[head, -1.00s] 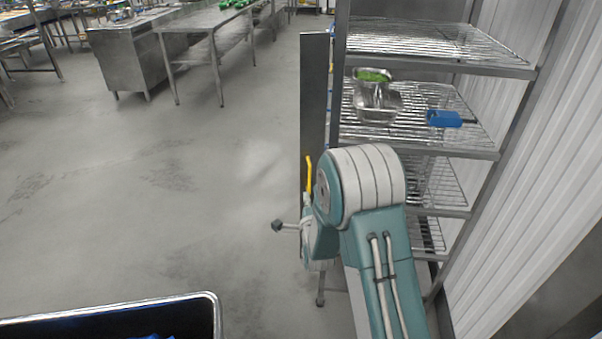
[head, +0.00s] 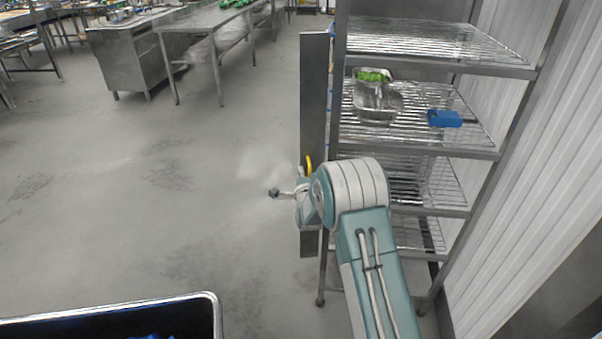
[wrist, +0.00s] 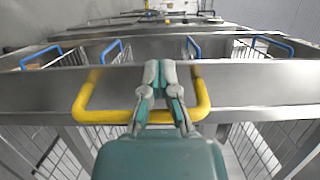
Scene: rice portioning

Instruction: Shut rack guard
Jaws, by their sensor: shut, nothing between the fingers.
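The rack guard (head: 313,90) is a tall, narrow grey metal panel at the left side of the wire rack, standing out edgewise along the rack's left post. Its yellow handle (head: 309,164) shows just above my wrist. In the wrist view the yellow handle (wrist: 86,101) is a wide loop on a grey metal face. My gripper (wrist: 162,68) is shut and empty, its fingers crossing in front of the middle of the handle. Whether they touch it I cannot tell.
The rack's shelves (head: 435,65) hold metal pans (head: 376,108), one with green contents, and a blue item (head: 444,118). A ribbed white wall (head: 545,170) stands close on the right. A dark bin (head: 110,318) is at lower left. The floor left of the rack is open.

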